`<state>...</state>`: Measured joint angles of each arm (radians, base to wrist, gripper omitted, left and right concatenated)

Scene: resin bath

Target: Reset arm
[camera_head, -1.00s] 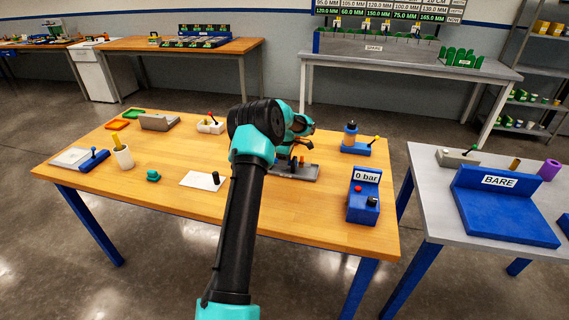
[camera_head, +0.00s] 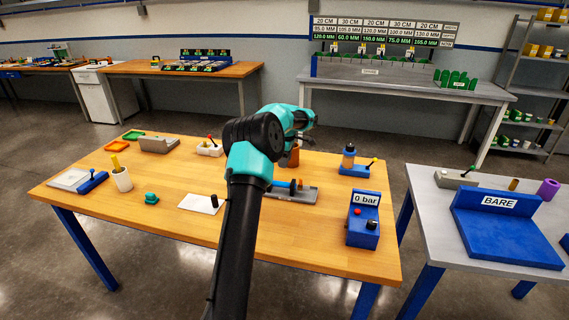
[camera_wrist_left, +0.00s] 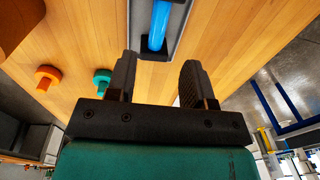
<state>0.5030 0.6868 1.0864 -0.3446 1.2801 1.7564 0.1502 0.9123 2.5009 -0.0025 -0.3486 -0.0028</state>
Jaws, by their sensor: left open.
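My left arm reaches over the wooden workbench (camera_head: 130,212) from the near side. Its teal and black wrist hides part of the bench middle. My left gripper (camera_wrist_left: 160,66) is open in the left wrist view, with nothing between its two dark fingers. In the head view the gripper (camera_head: 303,137) is small and partly hidden by the wrist, above the far part of the bench. A grey fixture (camera_head: 291,193) with small upright parts lies nearer than the gripper. The wrist view shows a blue rod (camera_wrist_left: 160,22) in a grey holder beyond the fingers. My right gripper is out of view.
A blue "0 bar" box (camera_head: 363,222) stands at the bench's right. A blue stand with a bottle (camera_head: 349,156) is behind it. A white cup (camera_head: 122,180) and teal knob (camera_head: 151,198) are at left. A grey table (camera_head: 429,217) holds the blue "BARE" stand (camera_head: 500,230).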

